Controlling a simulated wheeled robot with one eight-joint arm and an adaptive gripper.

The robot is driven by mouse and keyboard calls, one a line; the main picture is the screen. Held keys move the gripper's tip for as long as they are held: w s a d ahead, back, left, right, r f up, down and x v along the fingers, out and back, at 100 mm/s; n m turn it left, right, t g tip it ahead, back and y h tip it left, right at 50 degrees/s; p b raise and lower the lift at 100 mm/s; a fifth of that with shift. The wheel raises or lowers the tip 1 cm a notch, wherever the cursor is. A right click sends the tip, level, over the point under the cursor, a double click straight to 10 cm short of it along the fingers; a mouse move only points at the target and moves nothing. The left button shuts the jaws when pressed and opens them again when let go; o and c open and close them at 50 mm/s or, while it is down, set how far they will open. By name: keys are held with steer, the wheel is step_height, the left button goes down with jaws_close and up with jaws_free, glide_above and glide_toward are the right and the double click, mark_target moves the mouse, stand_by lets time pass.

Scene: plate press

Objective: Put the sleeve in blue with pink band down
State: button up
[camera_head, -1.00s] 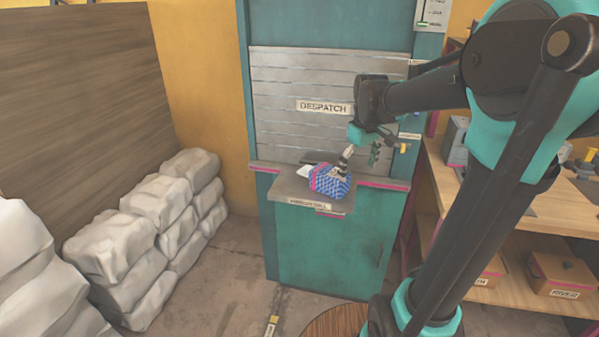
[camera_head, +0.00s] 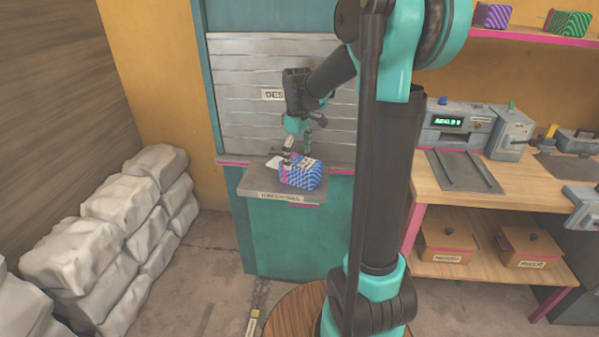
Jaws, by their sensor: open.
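The blue patterned sleeve (camera_head: 304,177) with a pink band sits on the grey sill (camera_head: 256,184) in front of the despatch shutter. The pink band shows at its left side. My gripper (camera_head: 297,156) is open and points down at the top of the sleeve. One finger is at the sleeve's upper left and the other at its back. I cannot tell whether the fingers touch it. A small white thing (camera_head: 273,162) lies on the sill just left of the sleeve.
A workbench (camera_head: 455,188) with a machine with a green display (camera_head: 448,122) stands at right, two labelled boxes (camera_head: 446,243) below it. Two patterned packets (camera_head: 493,16) sit on the upper shelf. White sacks (camera_head: 88,244) are piled at left. My arm crosses the middle.

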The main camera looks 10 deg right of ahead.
steer(key=shift+d+f, duration=0.2)
steer(key=shift+f, duration=1.35)
steer(key=shift+d+f, duration=0.15)
steer(key=shift+f, duration=1.35)
steer(key=c, duration=1.6)
